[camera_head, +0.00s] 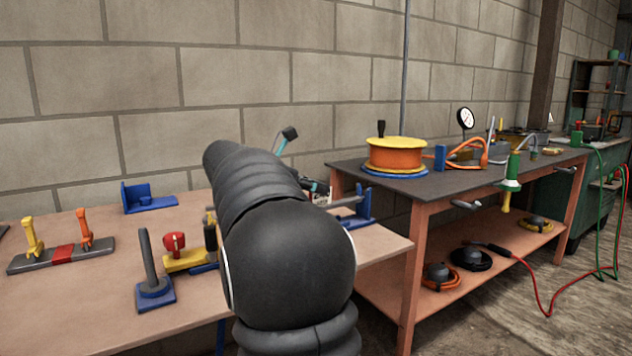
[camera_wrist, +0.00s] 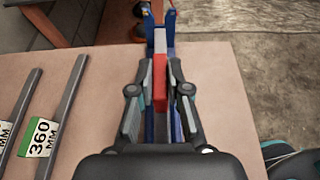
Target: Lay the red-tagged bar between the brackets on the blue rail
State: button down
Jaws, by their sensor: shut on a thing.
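My gripper (camera_wrist: 159,88) is shut on the grey bar at its red tag (camera_wrist: 159,78) in the wrist view. The bar's grey far end (camera_wrist: 160,42) points away from me, between the upright blue sides of a bracket. The blue rail (camera_wrist: 176,126) runs beneath the bar and shows on both sides of it. I cannot tell whether the bar rests on the rail or hangs just above it. In the head view my arm hides most of this, but a blue bracket (camera_head: 362,208) with a grey bar end beside it shows to the right.
Two loose grey bars lie left in the wrist view, one with a 360 MM label (camera_wrist: 40,138). The pink-brown table (camera_head: 70,315) also holds a blue-footed post (camera_head: 153,290) and a yellow-and-red part (camera_head: 180,255). A dark-topped bench (camera_head: 440,182) stands right.

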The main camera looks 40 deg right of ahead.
jog(key=shift+f+b, duration=0.3)
jog(key=shift+f, duration=0.65)
jog(key=shift+p, duration=1.35)
dwell(1.1)
jog(key=shift+f+b, duration=0.6)
jog(key=shift+f, duration=0.7)
jog(key=c, duration=1.1)
grip_release()
jog(key=shift+o, duration=0.2)
jog(key=v, duration=1)
jog(key=shift+w+a+r, duration=0.1)
jog(key=shift+a+r, duration=0.05)
jog(key=shift+a, duration=0.25)
jog(key=shift+w+a+r, duration=0.1)
jog(key=shift+a+r, duration=0.1)
jog(key=shift+a, duration=0.35)
